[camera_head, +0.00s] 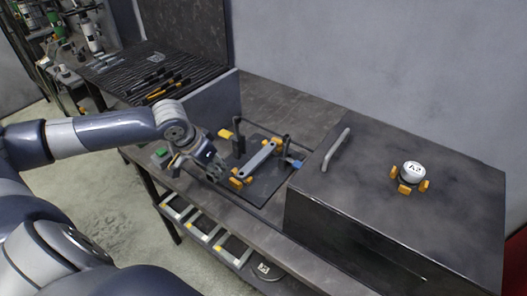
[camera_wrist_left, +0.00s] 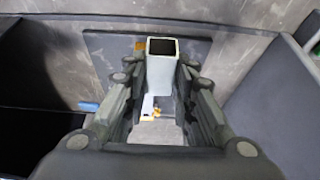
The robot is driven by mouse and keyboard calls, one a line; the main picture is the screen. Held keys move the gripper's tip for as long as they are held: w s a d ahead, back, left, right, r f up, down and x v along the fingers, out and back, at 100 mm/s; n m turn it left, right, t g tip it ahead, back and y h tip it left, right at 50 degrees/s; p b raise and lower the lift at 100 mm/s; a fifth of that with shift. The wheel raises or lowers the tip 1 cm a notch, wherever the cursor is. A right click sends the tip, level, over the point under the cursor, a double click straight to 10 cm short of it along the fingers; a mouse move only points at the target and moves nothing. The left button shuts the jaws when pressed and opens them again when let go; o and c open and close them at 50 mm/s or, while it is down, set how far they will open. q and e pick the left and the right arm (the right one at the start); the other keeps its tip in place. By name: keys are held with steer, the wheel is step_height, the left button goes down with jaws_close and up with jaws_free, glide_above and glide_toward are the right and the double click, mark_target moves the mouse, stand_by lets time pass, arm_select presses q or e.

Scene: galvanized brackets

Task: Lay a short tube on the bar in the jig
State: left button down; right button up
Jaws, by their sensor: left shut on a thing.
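My left gripper (camera_head: 211,166) is at the left edge of the jig in the head view. In the left wrist view it is shut on a short, pale, square tube (camera_wrist_left: 161,76), whose dark open end faces the camera. In the head view I cannot make out this tube apart from the fingers. The jig (camera_head: 266,189) is a dark plate with orange clamps. A grey bar (camera_head: 261,154) lies slantwise in it, just right of my gripper. The jig plate also shows in the left wrist view (camera_wrist_left: 108,52). My right gripper is not in view.
A large dark box (camera_head: 370,220) stands right of the jig, with a grey rod-like piece (camera_head: 336,149) and a white round part (camera_head: 412,171) in orange holders on top. A ribbed mat (camera_head: 125,75) with tools lies at the back left. Trays (camera_head: 205,232) hang below the bench front.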

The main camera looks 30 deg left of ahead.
arm_select(q)
steer(key=shift+w+a, duration=0.15)
steer(key=shift+w, duration=0.25)
steer(key=shift+w+d+r+p, duration=0.1)
steer(key=shift+w+d+p, duration=0.2)
steer(key=shift+w, duration=0.45)
steer(key=shift+w+d, duration=0.15)
steer(key=shift+w, duration=0.2)
steer(key=p, duration=0.4)
glide_above(257, 152)
steer(key=s, duration=0.1)
steer(key=shift+f, duration=0.65)
steer(key=shift+w+f, duration=0.1)
steer(key=shift+w, duration=0.1)
steer(key=shift+w+f, duration=0.1)
step_height(257, 152, down, 3)
steer(key=shift+f+p, duration=0.15)
steer(key=shift+p, duration=0.45)
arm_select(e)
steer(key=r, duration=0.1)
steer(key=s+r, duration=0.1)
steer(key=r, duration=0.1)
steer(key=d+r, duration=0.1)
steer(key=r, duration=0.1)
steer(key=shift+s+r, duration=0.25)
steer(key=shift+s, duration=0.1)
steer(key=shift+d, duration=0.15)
